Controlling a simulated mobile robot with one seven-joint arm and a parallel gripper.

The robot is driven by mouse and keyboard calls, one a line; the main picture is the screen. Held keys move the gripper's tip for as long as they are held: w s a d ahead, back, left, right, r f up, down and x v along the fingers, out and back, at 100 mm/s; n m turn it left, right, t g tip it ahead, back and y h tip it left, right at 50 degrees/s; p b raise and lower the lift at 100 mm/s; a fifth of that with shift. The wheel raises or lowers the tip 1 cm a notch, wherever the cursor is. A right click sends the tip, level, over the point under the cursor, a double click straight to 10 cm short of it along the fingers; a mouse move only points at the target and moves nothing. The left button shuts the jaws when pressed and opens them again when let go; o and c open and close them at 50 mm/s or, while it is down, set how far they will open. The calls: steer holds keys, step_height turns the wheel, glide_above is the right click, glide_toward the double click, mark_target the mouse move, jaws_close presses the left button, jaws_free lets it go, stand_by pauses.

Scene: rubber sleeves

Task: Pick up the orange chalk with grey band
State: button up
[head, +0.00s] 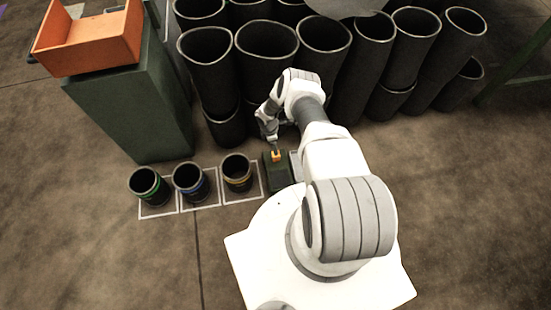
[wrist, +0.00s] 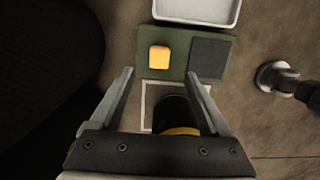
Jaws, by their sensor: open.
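A small orange block (wrist: 159,57), which looks like the orange chalk, rests on the left part of a dark green block or stand (wrist: 180,38) in the wrist view. No grey band can be made out on it. In the head view the orange chalk (head: 277,156) shows on top of the green stand (head: 275,182), just beneath my gripper (head: 275,145). In the wrist view my gripper (wrist: 160,75) is open, with nothing between its fingers. The chalk lies just beyond the fingertips, roughly centred between them.
A dark grey square pad (wrist: 211,57) is beside the chalk. A pale tray (wrist: 196,10) lies beyond the stand. Three banded black cups (head: 149,187) (head: 190,183) (head: 237,173) stand left of it. Several large black tubes (head: 207,60) and a green cabinet (head: 130,110) with an orange bin (head: 95,40) stand behind.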

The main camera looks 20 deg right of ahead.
steer(key=f+b, duration=0.1)
steer(key=f, duration=0.2)
steer(key=f+b, duration=0.1)
steer(key=f, duration=0.1)
steer(key=f+b, duration=0.2)
steer(key=f, duration=0.1)
steer(key=shift+d+f, duration=0.3)
steer(key=shift+d, duration=0.05)
jaws_close()
